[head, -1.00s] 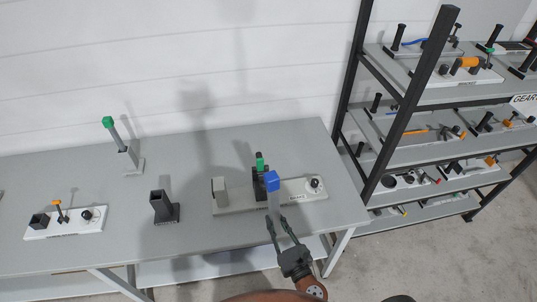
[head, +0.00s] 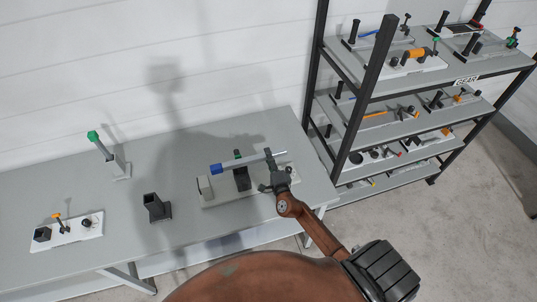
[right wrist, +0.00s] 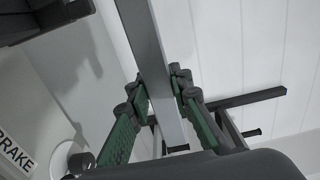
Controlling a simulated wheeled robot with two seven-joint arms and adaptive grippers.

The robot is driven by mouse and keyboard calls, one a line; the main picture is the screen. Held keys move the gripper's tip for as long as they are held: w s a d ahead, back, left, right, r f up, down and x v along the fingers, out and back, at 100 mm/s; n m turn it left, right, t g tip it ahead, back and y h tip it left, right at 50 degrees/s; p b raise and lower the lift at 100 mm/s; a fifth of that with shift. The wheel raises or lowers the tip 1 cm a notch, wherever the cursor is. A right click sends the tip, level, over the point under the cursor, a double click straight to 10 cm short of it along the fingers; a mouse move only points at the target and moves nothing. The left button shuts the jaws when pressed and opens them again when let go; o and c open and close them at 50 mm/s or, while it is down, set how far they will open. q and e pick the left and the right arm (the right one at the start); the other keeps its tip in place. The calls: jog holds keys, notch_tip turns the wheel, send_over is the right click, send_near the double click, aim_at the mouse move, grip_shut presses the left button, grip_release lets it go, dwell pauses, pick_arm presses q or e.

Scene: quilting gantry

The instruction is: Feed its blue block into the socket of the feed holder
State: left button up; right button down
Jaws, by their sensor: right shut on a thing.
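The blue block (head: 216,169) is on the left end of a grey bar (head: 249,162). My right gripper (head: 269,160) is shut on this bar towards its right end and holds it nearly level above the grey board (head: 222,199). In the right wrist view the bar (right wrist: 158,60) runs between the fingers (right wrist: 160,88); the blue end is out of that view. A dark holder (head: 241,180) with a green part (head: 237,154) stands on the board below the bar. A separate black open-topped holder (head: 156,208) stands to the left. I cannot read which is the feed holder. My left gripper is not in view.
A grey block (head: 204,187) stands at the board's left end. A green-topped bar (head: 98,141) leans in a grey holder (head: 120,168). A white board (head: 75,238) with small parts lies far left on the table (head: 185,238). A loaded shelf rack (head: 362,100) stands right.

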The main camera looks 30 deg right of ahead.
jog(key=shift+r, duration=0.1)
jog(key=shift+a+f+b, duration=0.2)
jog(key=shift+f+b, duration=1.75)
jog(key=shift+f, duration=0.55)
jog(key=shift+a+f+b, duration=0.15)
jog(key=shift+f+b, duration=1.75)
jog(key=shift+f, duration=0.55)
jog(key=shift+w+a+r, duration=0.15)
jog(key=shift+a+r, duration=0.05)
jog(key=shift+a, duration=0.35)
jog(key=shift+w+a+f+p, duration=0.1)
jog(key=shift+w+a+p, duration=0.1)
jog(key=shift+a, duration=0.45)
jog(key=shift+w+a+r+p, duration=0.1)
jog(key=shift+a+p, duration=0.15)
jog(key=shift+a, duration=0.45)
jog(key=shift+w+a+f+p, duration=0.1)
jog(key=shift+w+a+p, duration=0.1)
jog(key=shift+a, duration=0.45)
jog(key=shift+f, duration=0.25)
jog(key=c, duration=1.7)
grip_release()
jog(key=shift+o, duration=0.2)
